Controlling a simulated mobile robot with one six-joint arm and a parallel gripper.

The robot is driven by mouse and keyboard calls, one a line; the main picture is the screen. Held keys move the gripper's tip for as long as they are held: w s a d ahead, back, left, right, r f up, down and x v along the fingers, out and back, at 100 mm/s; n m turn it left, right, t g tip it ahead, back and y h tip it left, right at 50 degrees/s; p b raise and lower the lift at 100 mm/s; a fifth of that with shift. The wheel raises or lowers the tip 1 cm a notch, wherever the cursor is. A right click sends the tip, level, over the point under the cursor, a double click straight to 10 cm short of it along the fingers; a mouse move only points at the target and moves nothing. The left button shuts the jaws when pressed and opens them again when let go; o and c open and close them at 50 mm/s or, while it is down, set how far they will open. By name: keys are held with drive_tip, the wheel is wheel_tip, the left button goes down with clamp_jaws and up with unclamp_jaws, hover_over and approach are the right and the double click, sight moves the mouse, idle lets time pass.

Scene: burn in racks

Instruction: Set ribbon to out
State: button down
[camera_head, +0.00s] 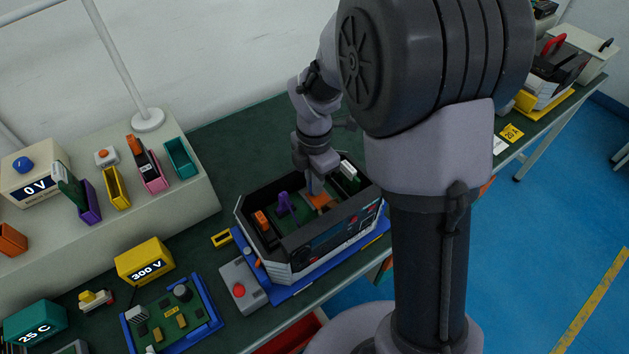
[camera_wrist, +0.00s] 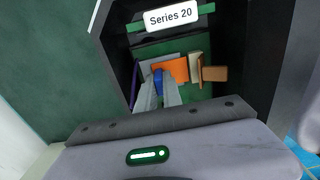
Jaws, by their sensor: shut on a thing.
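The open dark case (camera_head: 318,245) stands on a blue base on the green bench, with several parts inside. A flat orange piece (camera_head: 322,201), which looks like the ribbon, lies inside the case; it also shows in the wrist view (camera_wrist: 172,69). My gripper (camera_head: 314,187) reaches down into the case. In the wrist view, my gripper's pale fingers (camera_wrist: 159,92) are shut on a small blue tab (camera_wrist: 158,80) at the orange piece's near edge. The fingers partly hide the tab, and I cannot tell how it joins the orange piece.
In the case are a purple part (camera_head: 284,203), an orange part (camera_head: 262,220) and a white part (camera_head: 349,170). The case walls stand close around my gripper. A grey box with a red button (camera_head: 239,290) and a blue-framed board (camera_head: 172,318) sit to the left.

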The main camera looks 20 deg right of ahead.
idle(0.3)
drive_tip(key=shift+w+a+r+p, duration=0.15)
drive_tip(key=shift+w+p, duration=0.25)
drive_tip(key=shift+p, duration=0.15)
drive_tip(key=shift+w+a+r+p, duration=0.1)
drive_tip(key=shift+w+p, duration=0.25)
drive_tip(key=shift+p, duration=0.2)
drive_tip(key=shift+w+f, duration=0.15)
drive_tip(key=c, duration=1.5)
unclamp_jaws()
drive_tip(key=shift+f, duration=0.1)
